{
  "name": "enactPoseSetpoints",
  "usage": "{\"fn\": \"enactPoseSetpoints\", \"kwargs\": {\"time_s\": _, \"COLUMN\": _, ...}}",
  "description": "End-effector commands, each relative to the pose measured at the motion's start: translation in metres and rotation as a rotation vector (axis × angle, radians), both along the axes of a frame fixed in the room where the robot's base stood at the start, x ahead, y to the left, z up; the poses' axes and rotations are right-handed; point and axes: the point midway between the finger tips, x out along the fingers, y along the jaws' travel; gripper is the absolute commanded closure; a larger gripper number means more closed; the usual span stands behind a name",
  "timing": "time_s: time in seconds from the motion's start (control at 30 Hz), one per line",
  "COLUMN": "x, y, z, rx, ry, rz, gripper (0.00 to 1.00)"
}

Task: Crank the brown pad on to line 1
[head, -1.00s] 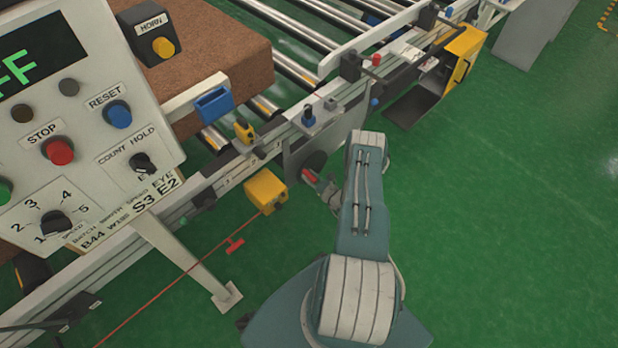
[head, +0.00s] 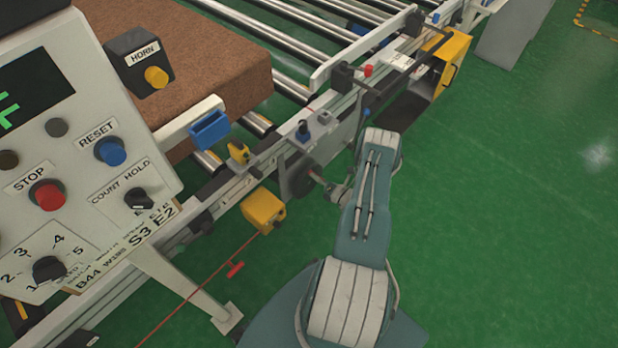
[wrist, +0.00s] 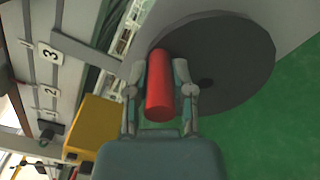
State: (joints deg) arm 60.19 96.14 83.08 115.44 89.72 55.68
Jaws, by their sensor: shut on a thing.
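The brown pad (head: 180,50) lies on the roller conveyor at the upper left of the head view, partly hidden by the control panel. A dark round crank wheel (head: 303,176) is on the conveyor's side; it also shows large in the wrist view (wrist: 235,70). My gripper (wrist: 161,92) is shut on the wheel's red handle (wrist: 160,85), with one finger on each side. In the head view my gripper (head: 322,186) is small at the wheel, and its fingers are hard to make out.
The control panel (head: 75,150) fills the left of the head view. A yellow box (head: 262,210) with a red pull cord hangs below the rail. A yellow open box (head: 452,62) stands farther along. Bare rollers (head: 290,45) lie beyond the pad. Green floor at right is clear.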

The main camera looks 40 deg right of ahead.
Motion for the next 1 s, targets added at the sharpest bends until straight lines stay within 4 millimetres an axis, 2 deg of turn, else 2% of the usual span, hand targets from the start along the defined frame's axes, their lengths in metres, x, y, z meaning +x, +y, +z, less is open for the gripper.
{"fn": "enactPoseSetpoints", "kwargs": {"time_s": 0.5, "x": 0.001, "y": -0.027, "z": -0.007, "rx": 0.423, "ry": 0.035, "rz": 0.002, "gripper": 1.0}}
{"fn": "enactPoseSetpoints", "kwargs": {"time_s": 1.0, "x": 0.002, "y": -0.034, "z": -0.011, "rx": 0.573, "ry": 0.046, "rz": 0.003, "gripper": 1.0}}
